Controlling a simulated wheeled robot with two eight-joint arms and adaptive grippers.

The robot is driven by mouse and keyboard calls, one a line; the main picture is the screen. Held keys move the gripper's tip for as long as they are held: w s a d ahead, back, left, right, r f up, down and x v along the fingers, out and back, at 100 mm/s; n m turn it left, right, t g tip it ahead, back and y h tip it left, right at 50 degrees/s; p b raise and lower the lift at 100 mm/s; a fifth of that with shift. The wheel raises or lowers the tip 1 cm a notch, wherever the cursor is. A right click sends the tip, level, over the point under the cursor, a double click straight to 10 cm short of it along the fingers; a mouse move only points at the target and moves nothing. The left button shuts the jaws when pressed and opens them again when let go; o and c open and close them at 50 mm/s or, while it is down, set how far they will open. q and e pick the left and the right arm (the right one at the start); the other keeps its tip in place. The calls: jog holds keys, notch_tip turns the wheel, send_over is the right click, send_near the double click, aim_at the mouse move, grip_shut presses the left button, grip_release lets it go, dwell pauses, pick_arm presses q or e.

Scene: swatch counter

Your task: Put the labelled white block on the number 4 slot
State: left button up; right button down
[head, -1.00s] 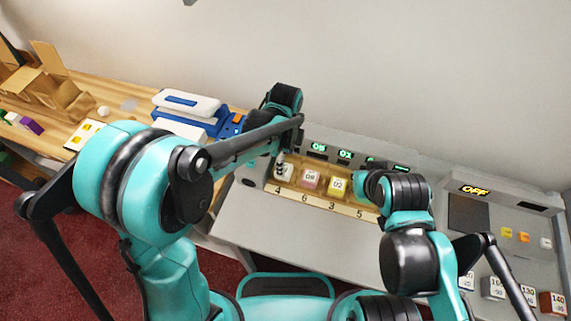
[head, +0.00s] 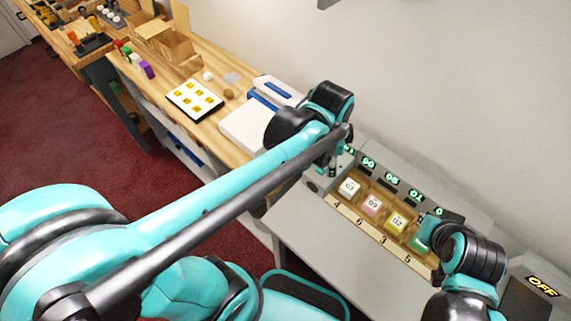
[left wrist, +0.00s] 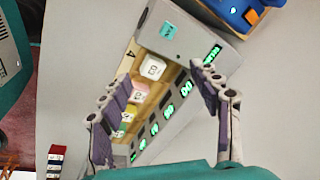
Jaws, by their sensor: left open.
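The white block (head: 349,187) is labelled 03 and sits in the slot marked 4, at the left end of the slot rack (head: 378,230). In the left wrist view the white block (left wrist: 153,68) lies in the rack beside the printed 4, beyond and between my fingers. My left gripper (head: 328,168) is open, empty and apart from the block, at its upper left in the head view. Both fingers of the left gripper (left wrist: 162,80) show in the wrist view. My right arm is at the right end of the rack; its fingers are hidden.
A pink block (head: 371,205), a yellow block (head: 395,222) and a green block (head: 418,241) sit in the other slots. Green displays (head: 392,179) line the back. A white-and-blue device (head: 245,130) stands left. The grey counter front (head: 310,235) is clear.

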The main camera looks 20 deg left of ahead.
pick_arm(q)
jog(key=s+a+r+n+t, duration=0.1)
jog(key=s+a+n+t, duration=0.3)
jog(key=s+a+n, duration=0.4)
jog(key=a+n, duration=0.1)
jog(key=n, duration=0.4)
jog(key=shift+a+y, duration=0.25)
jog(key=shift+y, duration=0.05)
jog(key=shift+s, duration=0.1)
notch_tip(320, 180, down, 5)
jog(key=b, duration=0.4)
jog(key=shift+r+b, duration=0.2)
jog(key=shift+b, duration=0.1)
dwell(0.8)
